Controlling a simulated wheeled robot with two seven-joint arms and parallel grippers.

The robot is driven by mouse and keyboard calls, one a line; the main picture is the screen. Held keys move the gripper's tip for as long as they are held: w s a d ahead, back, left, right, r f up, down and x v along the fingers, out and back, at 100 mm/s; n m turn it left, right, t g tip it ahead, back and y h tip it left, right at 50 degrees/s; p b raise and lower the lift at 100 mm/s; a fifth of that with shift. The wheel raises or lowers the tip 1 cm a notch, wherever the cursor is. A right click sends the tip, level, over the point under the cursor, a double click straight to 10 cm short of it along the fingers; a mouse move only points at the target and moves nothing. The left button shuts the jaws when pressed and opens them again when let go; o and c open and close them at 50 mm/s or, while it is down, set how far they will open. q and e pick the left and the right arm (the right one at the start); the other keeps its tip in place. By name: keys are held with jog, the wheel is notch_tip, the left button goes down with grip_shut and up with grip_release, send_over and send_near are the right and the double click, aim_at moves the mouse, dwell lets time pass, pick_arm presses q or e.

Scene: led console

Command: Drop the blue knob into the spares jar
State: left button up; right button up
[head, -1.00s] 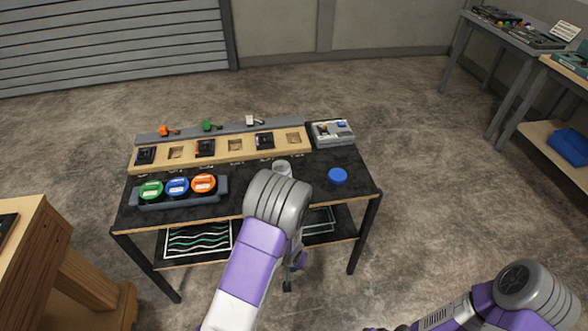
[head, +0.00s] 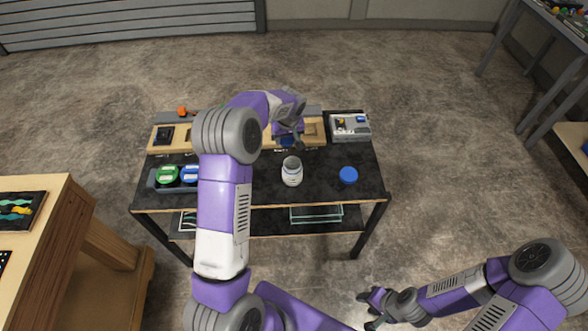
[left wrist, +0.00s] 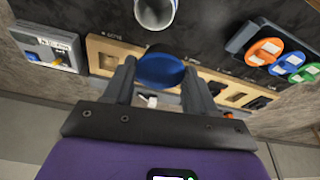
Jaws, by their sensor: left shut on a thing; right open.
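My left gripper (head: 290,130) is above the wooden socket panel, behind the jar. It is shut on the blue knob (left wrist: 160,70), a round blue piece between its fingers in the left wrist view; in the head view only a bit of blue (head: 288,142) shows below the gripper. The spares jar (head: 292,172), pale and open-topped, stands upright on the black table, nearer me than the knob and apart from it. Its mouth also shows at the top of the left wrist view (left wrist: 155,10). My right gripper (head: 370,308) is open and empty, low in front of the table.
A blue disc (head: 348,175) lies right of the jar. A tray (left wrist: 240,38) holds orange, blue and green round pieces. The wooden panel (head: 315,132) runs along the back, with a grey box (head: 350,127) at its right end.

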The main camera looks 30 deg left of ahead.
aim_at(288, 147)
pick_arm(q)
jog(key=shift+s+f+b, duration=0.1)
jog(key=shift+f+b, duration=0.35)
jog(key=shift+f, duration=0.4)
jog(key=shift+f+b, duration=1.15)
jog(key=shift+f, duration=1)
jog(key=o, duration=1.1)
jog(key=shift+o, duration=0.2)
jog(key=shift+r, duration=0.1)
jog(key=v, duration=0.7)
jog(key=shift+d+r, duration=0.1)
jog(key=shift+r, duration=0.15)
jog(key=shift+f, duration=0.1)
